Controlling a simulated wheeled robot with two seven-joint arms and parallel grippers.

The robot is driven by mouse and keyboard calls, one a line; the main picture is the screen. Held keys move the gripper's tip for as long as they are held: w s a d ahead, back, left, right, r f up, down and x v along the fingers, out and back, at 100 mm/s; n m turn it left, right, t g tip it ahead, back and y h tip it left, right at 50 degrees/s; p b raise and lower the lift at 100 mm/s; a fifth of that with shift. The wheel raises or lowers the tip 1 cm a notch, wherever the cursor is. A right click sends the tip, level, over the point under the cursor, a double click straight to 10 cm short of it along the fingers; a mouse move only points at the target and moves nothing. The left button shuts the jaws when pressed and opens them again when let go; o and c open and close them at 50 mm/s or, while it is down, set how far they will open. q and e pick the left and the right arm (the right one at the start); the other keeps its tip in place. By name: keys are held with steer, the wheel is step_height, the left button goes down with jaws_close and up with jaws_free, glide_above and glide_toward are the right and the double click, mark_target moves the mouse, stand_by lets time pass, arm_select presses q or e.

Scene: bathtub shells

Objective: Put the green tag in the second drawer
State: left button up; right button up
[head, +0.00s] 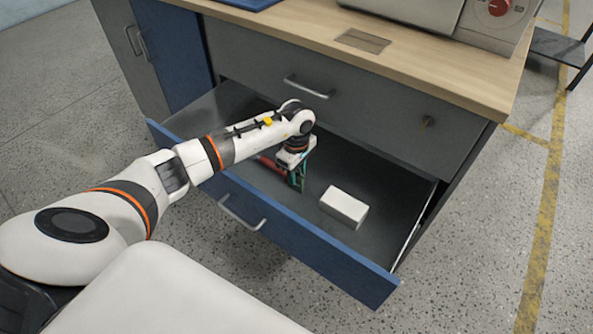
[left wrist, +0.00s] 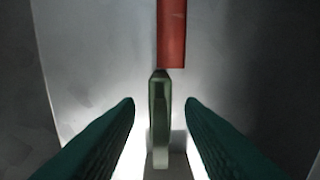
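The second drawer (head: 275,228), with a blue front, is pulled open below a closed grey top drawer. My left gripper (head: 297,180) reaches down into it, near its middle. In the left wrist view a narrow green piece (left wrist: 159,95), seemingly the green tag, lies between my left gripper's dark green fingers (left wrist: 160,104). A gap shows on each side of it, so the fingers are open and not touching it. In the head view the tag cannot be told apart from the fingers. My right gripper is not in view.
A white box (head: 344,207) lies in the drawer, right of my left gripper. The drawer's right part has bare floor. A wooden counter (head: 400,68) is above.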

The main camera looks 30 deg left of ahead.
arm_select(q)
step_height(320, 180, up, 12)
steer(key=p, duration=0.2)
steer(key=shift+r, duration=0.15)
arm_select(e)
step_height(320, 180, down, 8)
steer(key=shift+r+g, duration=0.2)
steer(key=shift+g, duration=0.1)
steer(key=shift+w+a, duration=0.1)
